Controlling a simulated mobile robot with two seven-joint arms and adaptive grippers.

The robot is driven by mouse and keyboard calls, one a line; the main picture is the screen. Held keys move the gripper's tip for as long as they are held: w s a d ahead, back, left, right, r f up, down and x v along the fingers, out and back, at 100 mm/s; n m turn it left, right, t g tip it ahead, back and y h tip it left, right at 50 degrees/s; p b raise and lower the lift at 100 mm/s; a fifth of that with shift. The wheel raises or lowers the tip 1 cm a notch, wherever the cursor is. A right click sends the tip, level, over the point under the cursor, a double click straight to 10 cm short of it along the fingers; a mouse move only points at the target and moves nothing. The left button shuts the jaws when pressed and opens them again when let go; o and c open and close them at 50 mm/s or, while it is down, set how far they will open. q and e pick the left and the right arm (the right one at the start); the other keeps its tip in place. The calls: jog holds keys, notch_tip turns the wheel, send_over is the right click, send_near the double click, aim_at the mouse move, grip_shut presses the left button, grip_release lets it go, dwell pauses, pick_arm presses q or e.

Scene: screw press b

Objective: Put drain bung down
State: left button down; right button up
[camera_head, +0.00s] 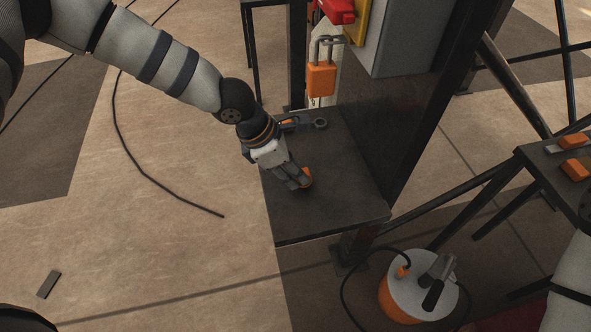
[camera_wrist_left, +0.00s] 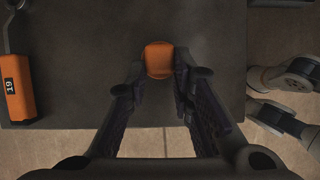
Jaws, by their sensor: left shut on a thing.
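The drain bung (camera_head: 307,177) is a small orange piece over the dark steel tabletop (camera_head: 335,210). My left gripper (camera_head: 301,181) comes down over it from the left and is shut on it. In the left wrist view the orange bung (camera_wrist_left: 159,58) shows between the two dark fingertips (camera_wrist_left: 158,78). It is at or just above the tabletop; I cannot tell if it touches. The fingers hide part of its sides. My right gripper is not seen.
A spanner (camera_head: 320,124) with an orange handle (camera_wrist_left: 19,93) marked 19 lies behind my left gripper. An orange padlock (camera_head: 321,79) hangs behind the table. A dark post stands at its right. An orange and white drum (camera_head: 405,303) stands in front. The tabletop's front is clear.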

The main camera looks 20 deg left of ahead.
pick_arm(q)
jog(key=shift+f, duration=0.15)
jog(key=shift+f, duration=0.15)
jog(key=c, duration=1.4)
grip_release()
